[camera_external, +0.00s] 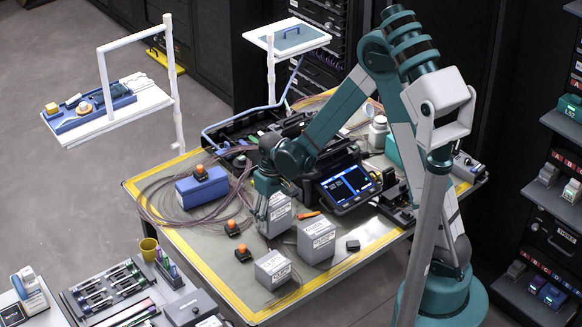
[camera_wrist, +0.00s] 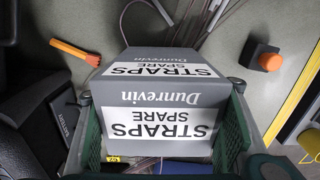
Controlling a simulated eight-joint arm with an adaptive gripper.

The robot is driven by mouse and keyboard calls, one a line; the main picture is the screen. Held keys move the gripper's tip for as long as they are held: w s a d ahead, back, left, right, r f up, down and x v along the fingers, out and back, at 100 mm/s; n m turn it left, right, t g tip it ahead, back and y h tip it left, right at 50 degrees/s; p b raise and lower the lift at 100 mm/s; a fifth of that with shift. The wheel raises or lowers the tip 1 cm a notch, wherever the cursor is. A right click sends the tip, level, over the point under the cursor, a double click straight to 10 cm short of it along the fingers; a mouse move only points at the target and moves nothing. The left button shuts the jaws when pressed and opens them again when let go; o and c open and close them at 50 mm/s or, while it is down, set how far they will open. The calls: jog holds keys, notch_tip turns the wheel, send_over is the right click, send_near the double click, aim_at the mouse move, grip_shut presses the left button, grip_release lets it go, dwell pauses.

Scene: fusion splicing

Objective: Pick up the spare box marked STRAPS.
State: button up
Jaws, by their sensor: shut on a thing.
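The grey spare box marked STRAPS (camera_wrist: 165,95) fills the middle of the wrist view, its white labels upside down. My gripper (camera_wrist: 162,91) has its green fingers along the box's left and right sides, shut on it. In the external view my gripper (camera_external: 263,208) points down over the workbench, with a grey box (camera_external: 278,215) at its fingers. The fingers partly hide that box, and I cannot tell whether its base touches the bench.
Two similar grey boxes stand nearby, one to the right (camera_external: 316,240) and one in front (camera_external: 272,270). An orange-handled tool (camera_wrist: 75,52) and an orange-topped block (camera_wrist: 264,58) lie close by. The splicer with a lit screen (camera_external: 347,187) is just right of my gripper.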

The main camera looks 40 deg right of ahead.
aim_at(273, 200)
jog(key=shift+r+p, duration=0.6)
jog(key=shift+r, duration=3.7)
jog(key=shift+s, duration=0.1)
